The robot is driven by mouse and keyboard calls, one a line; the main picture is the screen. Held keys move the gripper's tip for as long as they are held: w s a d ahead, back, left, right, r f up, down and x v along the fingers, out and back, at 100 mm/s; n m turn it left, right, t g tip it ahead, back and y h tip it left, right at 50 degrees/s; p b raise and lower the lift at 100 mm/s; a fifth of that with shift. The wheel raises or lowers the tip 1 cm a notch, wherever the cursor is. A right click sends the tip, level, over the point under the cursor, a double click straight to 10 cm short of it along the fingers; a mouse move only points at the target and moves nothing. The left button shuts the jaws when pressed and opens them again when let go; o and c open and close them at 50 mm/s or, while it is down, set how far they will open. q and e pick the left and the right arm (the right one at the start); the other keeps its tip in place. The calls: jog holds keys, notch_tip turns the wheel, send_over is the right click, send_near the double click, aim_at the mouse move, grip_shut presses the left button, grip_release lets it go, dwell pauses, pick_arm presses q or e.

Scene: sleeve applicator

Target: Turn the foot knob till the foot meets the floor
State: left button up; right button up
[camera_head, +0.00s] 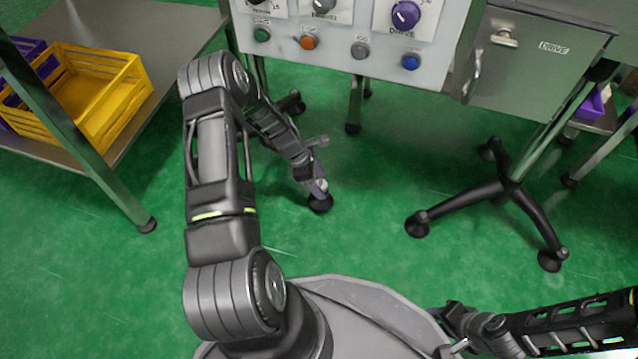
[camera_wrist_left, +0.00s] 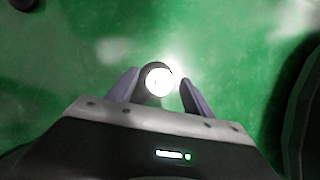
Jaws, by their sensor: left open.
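The foot (camera_head: 320,205) is a dark round pad on the green floor below the machine's front left. A pale metal knob (camera_head: 323,185) shows just above it, partly hidden by my left gripper (camera_head: 316,187). In the left wrist view the knob (camera_wrist_left: 158,81) is a bright, glaring disc with a dark rim. There my left gripper's (camera_wrist_left: 158,93) two purple-grey fingers are open, one on each side of it. The left finger is near the rim; a gap shows at the right finger. Whether the foot touches the floor cannot be told. My right arm's end (camera_head: 465,335) shows low right, its jaws unclear.
A black-footed stand (camera_head: 510,190) is at right. Open green floor lies between.

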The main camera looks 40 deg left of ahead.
pick_arm(q)
grip_shut()
dwell(0.7)
